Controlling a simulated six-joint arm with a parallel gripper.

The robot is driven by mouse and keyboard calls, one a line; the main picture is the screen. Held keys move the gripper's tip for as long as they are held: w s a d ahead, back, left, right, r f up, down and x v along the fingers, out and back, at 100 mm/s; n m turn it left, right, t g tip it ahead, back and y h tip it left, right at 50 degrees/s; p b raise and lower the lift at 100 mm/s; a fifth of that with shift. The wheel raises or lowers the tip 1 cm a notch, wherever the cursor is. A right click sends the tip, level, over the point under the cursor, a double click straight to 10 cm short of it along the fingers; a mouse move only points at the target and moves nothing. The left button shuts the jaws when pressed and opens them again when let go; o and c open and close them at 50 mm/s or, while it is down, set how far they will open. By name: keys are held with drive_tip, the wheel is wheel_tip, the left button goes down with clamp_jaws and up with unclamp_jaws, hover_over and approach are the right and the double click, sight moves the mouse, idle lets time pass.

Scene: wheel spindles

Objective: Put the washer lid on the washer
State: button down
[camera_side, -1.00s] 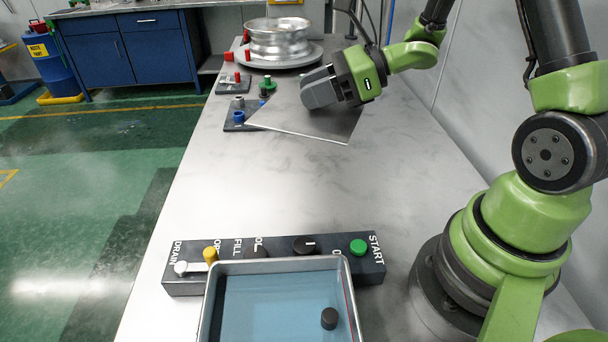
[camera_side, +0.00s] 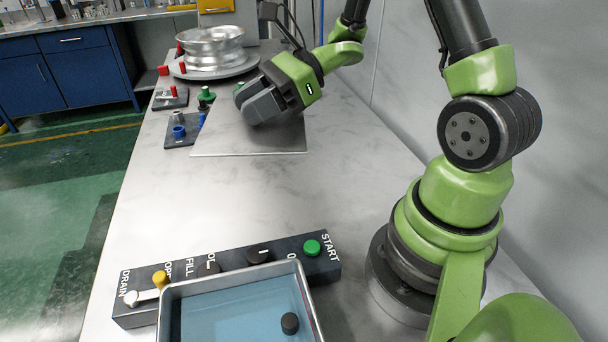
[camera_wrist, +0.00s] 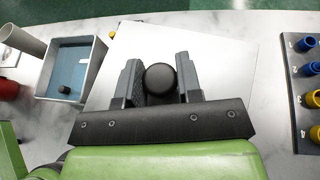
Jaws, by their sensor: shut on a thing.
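My gripper (camera_side: 262,105) is shut on the black knob (camera_wrist: 160,77) of the washer lid, with one finger on each side of it in the wrist view. The washer lid (camera_side: 235,143) is a flat, thin metal plate under the gripper; it looks pale in the wrist view (camera_wrist: 220,62). Whether it touches the table is unclear. The washer (camera_side: 168,312) is an open metal tub with blue inside and a small dark round piece in it. It stands at the front of the side view, well apart from the lid, and at the left in the wrist view (camera_wrist: 92,78).
A control panel (camera_side: 225,274) with knobs and a green button adjoins the washer's far side. A silver wheel (camera_side: 211,52) stands on a round plate at the back. Small racks with coloured parts (camera_side: 180,133) sit left of the lid. The table between lid and panel is clear.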

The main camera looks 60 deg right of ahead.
drive_tip(key=w+d+m+t+h, duration=0.1)
drive_tip(key=d+m+h, duration=0.1)
drive_tip(key=w+d+m+t+h, duration=0.3)
drive_tip(key=d+m, duration=0.1)
drive_tip(key=shift+w+f+t+h, duration=0.3)
drive_tip(key=shift+t+h, duration=0.1)
drive_tip(key=d+f+m+h, duration=0.3)
drive_tip(key=d+m+h, duration=0.5)
drive_tip(key=d+h, duration=0.15)
drive_tip(key=m+g+h, duration=0.7)
drive_tip(key=m+h, duration=0.1)
drive_tip(key=m, duration=0.2)
hover_over(355, 152)
wheel_tip(355, 152, down, 11)
drive_tip(key=shift+a+r, duration=0.1)
drive_tip(key=shift+f, duration=2.1)
drive_tip(key=shift+f, duration=0.1)
drive_tip(key=c, duration=0.8)
unclamp_jaws()
